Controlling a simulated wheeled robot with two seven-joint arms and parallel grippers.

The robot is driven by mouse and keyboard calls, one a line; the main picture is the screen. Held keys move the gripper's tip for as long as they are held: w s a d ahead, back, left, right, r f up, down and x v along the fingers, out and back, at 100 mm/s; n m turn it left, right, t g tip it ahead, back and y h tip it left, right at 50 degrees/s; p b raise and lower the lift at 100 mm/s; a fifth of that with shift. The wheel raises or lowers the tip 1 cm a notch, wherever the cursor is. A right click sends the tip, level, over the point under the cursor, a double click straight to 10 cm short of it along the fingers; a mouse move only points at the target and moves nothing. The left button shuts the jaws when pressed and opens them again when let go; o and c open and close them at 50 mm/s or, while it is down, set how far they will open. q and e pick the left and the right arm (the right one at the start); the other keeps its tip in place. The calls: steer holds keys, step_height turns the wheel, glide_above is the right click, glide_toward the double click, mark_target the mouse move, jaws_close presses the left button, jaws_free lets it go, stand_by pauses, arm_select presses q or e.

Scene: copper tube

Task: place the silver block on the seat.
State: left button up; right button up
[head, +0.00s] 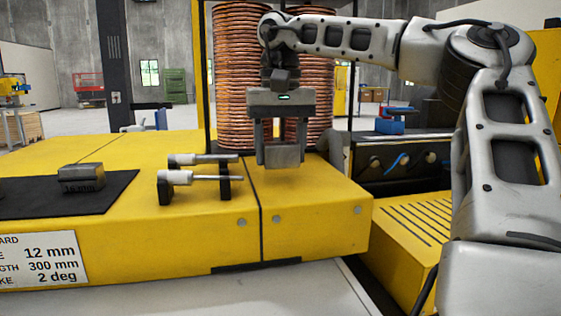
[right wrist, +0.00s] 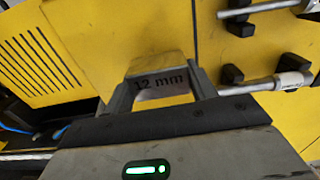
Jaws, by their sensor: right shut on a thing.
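My right gripper (head: 280,146) is shut on a silver block (head: 283,157) and holds it over the right part of the yellow bench. In the right wrist view the block (right wrist: 155,66) sits between both fingers and its near face reads "12 mm". A second grey block (head: 81,177), marked 16 mm, lies on a black mat (head: 112,199) at the left. I cannot tell for sure which part is the seat. The gap between the held block and the yellow top (head: 310,190) is hard to judge. My left gripper is not in view.
Two white-handled pins (head: 200,178) rest on black supports left of my gripper, close to it. Tall copper coils (head: 237,75) stand behind. A sign (head: 45,262) on the bench front reads 12 mm, 300 mm, 2 deg. A slotted yellow surface (head: 415,220) lies right.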

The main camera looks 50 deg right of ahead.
steer(key=shift+f, duration=1.15)
steer(key=shift+f, duration=0.1)
steer(key=o, duration=1.5)
steer(key=shift+s+f, duration=0.1)
steer(key=shift+c, duration=0.2)
